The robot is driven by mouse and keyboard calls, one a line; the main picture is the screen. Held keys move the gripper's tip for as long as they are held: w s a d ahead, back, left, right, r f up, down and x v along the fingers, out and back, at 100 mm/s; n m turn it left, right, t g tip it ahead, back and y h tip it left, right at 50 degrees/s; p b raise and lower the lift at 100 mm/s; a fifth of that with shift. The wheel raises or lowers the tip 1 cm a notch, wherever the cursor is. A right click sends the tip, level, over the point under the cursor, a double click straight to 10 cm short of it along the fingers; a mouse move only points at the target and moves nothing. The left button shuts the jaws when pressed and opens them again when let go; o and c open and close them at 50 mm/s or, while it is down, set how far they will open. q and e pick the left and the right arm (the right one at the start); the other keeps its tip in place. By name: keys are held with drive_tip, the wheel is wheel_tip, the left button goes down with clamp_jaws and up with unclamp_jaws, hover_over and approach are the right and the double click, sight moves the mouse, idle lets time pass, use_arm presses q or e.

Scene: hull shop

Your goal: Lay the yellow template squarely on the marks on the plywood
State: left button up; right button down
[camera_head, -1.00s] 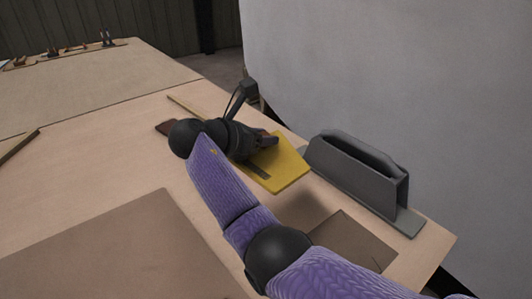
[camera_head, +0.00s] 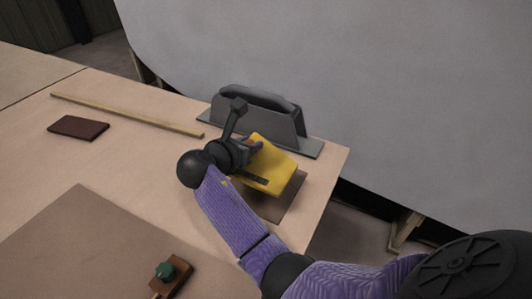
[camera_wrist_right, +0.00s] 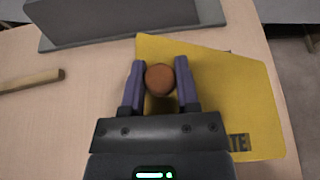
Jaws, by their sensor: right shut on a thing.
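My right gripper (camera_head: 250,148) is shut on the brown round knob (camera_wrist_right: 160,79) of the yellow template (camera_head: 274,165). The knob sits between the two fingers in the right wrist view, with the yellow plate (camera_wrist_right: 235,100) spreading below and to the right, dark lettering near its lower corner. The template appears held above the bench near its right end, over a darker brown rectangle (camera_head: 292,208) that it partly hides. I cannot make out marks on the plywood (camera_head: 150,150). My left gripper is out of view.
A long wooden strip (camera_head: 125,115) and a dark brown block (camera_head: 78,127) lie to the left. A large brown sheet (camera_head: 90,240) and a green-knobbed tool (camera_head: 168,275) are in front. The bench's right edge is close.

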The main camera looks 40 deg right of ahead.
wheel_tip(320, 180, down, 8)
drive_tip(key=b, duration=0.4)
drive_tip(key=shift+r, duration=0.25)
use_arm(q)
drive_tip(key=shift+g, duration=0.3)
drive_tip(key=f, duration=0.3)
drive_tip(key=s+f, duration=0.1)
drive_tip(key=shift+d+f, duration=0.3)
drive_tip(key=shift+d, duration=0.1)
use_arm(e)
drive_tip(key=shift+w, duration=0.1)
drive_tip(key=shift+c, duration=1.7)
unclamp_jaws()
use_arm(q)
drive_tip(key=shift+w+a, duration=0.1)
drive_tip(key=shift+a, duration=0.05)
use_arm(e)
drive_tip(key=p+v, duration=0.2)
drive_tip(key=v, duration=0.1)
drive_tip(key=p+v, duration=0.2)
drive_tip(key=v, duration=0.2)
drive_tip(key=p+v, duration=0.1)
drive_tip(key=v, duration=0.3)
drive_tip(key=shift+a+r+p, duration=0.15)
drive_tip(key=shift+r+p, duration=0.25)
drive_tip(key=shift+a, duration=0.35)
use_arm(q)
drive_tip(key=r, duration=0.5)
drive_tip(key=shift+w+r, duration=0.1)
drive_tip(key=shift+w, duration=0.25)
